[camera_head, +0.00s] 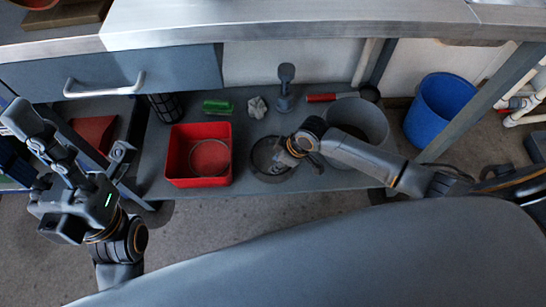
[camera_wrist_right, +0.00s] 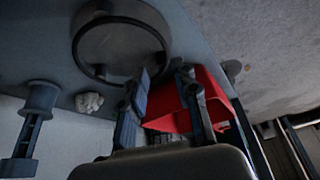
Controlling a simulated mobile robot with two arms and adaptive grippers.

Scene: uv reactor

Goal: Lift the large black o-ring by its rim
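The red bin (camera_head: 181,180) has a round outline inside. Behind are a green object (camera_head: 218,107), a crumpled pale lump (camera_head: 257,107), a dark upright fixture (camera_head: 286,88) and a red-handled tool (camera_head: 321,97). A grey round container (camera_head: 372,116) and a blue bucket (camera_head: 440,110) stand right.

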